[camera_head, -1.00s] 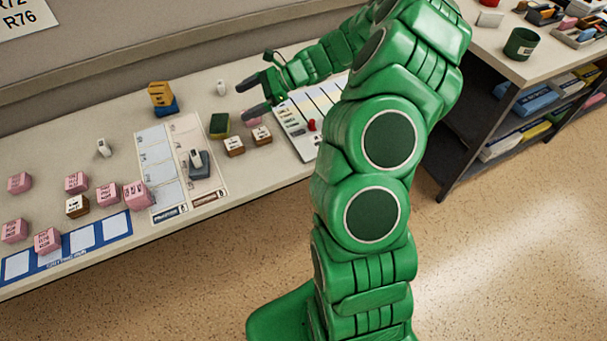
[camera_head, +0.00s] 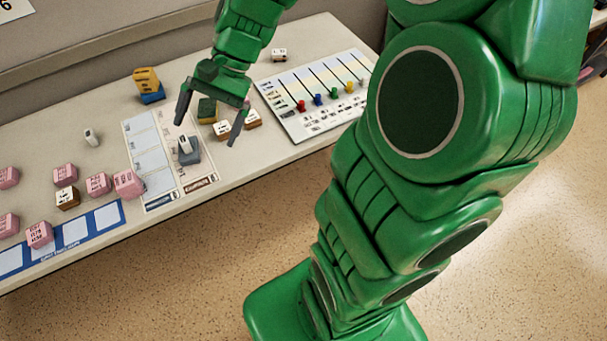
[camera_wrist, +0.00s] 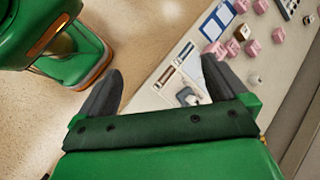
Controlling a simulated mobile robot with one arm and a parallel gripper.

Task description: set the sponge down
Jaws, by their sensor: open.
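The sponge (camera_head: 207,109), a small block in yellow and dark green, stands on the desk right of the two-column card (camera_head: 137,122). My gripper (camera_head: 206,134) is open and empty, pointing down, with its two dark fingers spread to either side of the sponge in the head view. How high the fingers are above the desk is hard to tell. The gripper's palm covers the upper part of the sponge. In the wrist view my open fingers (camera_wrist: 161,67) have nothing between them, and the sponge does not show.
A grey item (camera_head: 188,154) lies on the card. A slider board (camera_head: 318,97) is to the right. Stacked yellow and blue blocks (camera_head: 147,82) stand behind. Several pink blocks (camera_head: 128,184) are at left.

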